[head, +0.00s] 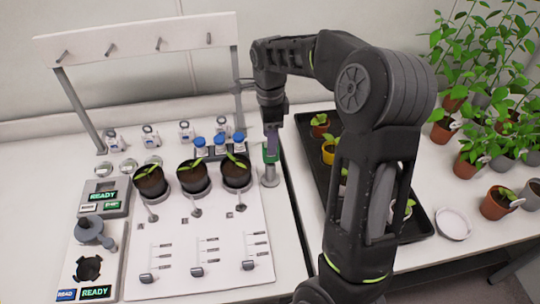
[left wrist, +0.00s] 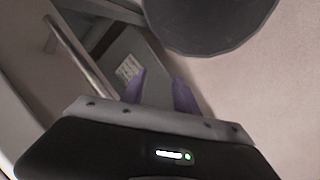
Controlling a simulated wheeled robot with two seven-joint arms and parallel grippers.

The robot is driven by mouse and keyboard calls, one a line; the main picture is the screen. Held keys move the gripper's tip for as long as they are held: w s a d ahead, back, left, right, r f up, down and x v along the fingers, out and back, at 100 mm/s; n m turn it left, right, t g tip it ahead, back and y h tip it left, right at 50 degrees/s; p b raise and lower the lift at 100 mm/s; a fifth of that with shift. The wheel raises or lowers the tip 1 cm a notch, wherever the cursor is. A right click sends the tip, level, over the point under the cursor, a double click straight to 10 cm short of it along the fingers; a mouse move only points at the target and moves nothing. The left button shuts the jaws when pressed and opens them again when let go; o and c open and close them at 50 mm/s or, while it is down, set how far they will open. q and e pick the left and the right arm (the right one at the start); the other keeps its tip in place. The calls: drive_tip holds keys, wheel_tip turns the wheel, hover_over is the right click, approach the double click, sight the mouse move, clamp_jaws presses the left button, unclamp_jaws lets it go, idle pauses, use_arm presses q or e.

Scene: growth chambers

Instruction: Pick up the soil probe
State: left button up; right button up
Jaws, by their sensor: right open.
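The soil probe seems to be the small green-handled item (head: 270,156) standing upright in a round grey holder (head: 269,177), at the right edge of the white board. My right gripper (head: 271,148) points down at it from above, with its purple fingers at the green handle. The jaws are open; the fingers partly hide the handle, and I cannot tell whether they touch it. My left gripper (left wrist: 160,82) shows only in the left wrist view, with its two purple fingers apart and nothing between them.
Three dark seedling pots (head: 194,178) stand on the white board (head: 205,226) left of the probe. Blue-capped bottles (head: 221,140) stand close behind. A black tray (head: 310,185) with small pots lies to the right, partly behind my right arm. A READY-lit device (head: 104,197) is at the left.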

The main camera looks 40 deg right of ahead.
sight(270, 162)
drive_tip(key=shift+f, duration=1.2)
drive_tip(key=shift+f, duration=2.6)
drive_tip(key=shift+s, duration=0.1)
drive_tip(key=shift+c, duration=0.5)
clamp_jaws()
